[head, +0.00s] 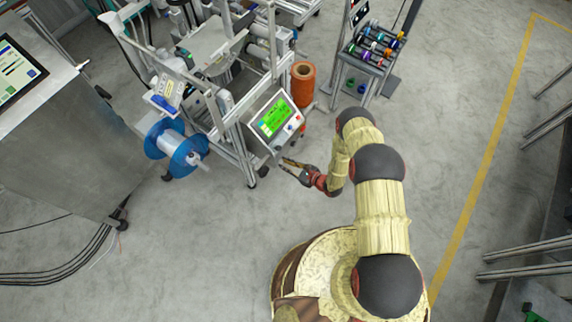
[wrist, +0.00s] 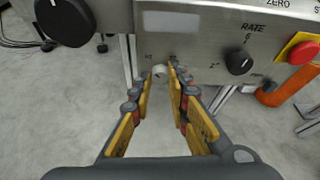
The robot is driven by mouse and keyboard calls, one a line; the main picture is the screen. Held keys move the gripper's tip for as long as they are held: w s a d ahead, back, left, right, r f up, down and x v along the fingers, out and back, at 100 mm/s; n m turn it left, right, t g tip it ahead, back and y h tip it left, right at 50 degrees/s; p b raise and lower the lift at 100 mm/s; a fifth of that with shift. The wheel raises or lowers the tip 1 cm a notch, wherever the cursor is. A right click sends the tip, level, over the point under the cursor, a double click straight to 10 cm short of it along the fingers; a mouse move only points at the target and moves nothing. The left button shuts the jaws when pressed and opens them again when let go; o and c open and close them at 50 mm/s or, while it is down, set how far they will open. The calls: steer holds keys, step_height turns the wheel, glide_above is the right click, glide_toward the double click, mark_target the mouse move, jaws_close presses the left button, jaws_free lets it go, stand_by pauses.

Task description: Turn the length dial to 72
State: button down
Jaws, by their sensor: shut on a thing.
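The control box (head: 249,132) has a lit green screen (head: 272,119) in the head view. My gripper (head: 281,163) reaches to its lower front edge. In the wrist view the fingertips of my gripper (wrist: 162,70) close around a small pale round piece (wrist: 160,71) at the panel's lower edge. Its face is mostly hidden, and I cannot tell whether it is the length dial. No length label or number is readable. A black dial marked RATE (wrist: 239,62) sits to the right, and a large black knob (wrist: 65,20) at the upper left.
A red stop button (wrist: 298,47) on a yellow plate is at the panel's right. An orange reel (head: 302,86) stands behind the box, and a blue reel (head: 171,146) hangs to its left. A reel rack (head: 366,59) is farther back. The floor around my base is mostly clear.

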steer(key=shift+w+d+f+m+g+y+b, duration=0.15)
steer(key=shift+m+g+y+b, duration=0.7)
steer(key=shift+m+b, duration=1.2)
steer(key=shift+w+d+f+m+g+y+b, duration=0.15)
steer(key=shift+m+g+y+b, duration=0.65)
steer(key=shift+m+b, duration=1.2)
steer(key=shift+w+d+f+m+g+y+b, duration=0.15)
steer(key=shift+m+g+y+b, duration=0.3)
steer(key=shift+m+y+b, duration=1.5)
steer(key=shift+w+r+n+h+b, duration=0.1)
steer(key=shift+n+h+b, duration=0.2)
steer(key=shift+h+b, duration=0.4)
steer(key=c, duration=1.7)
jaws_free()
steer(key=v, duration=1.2)
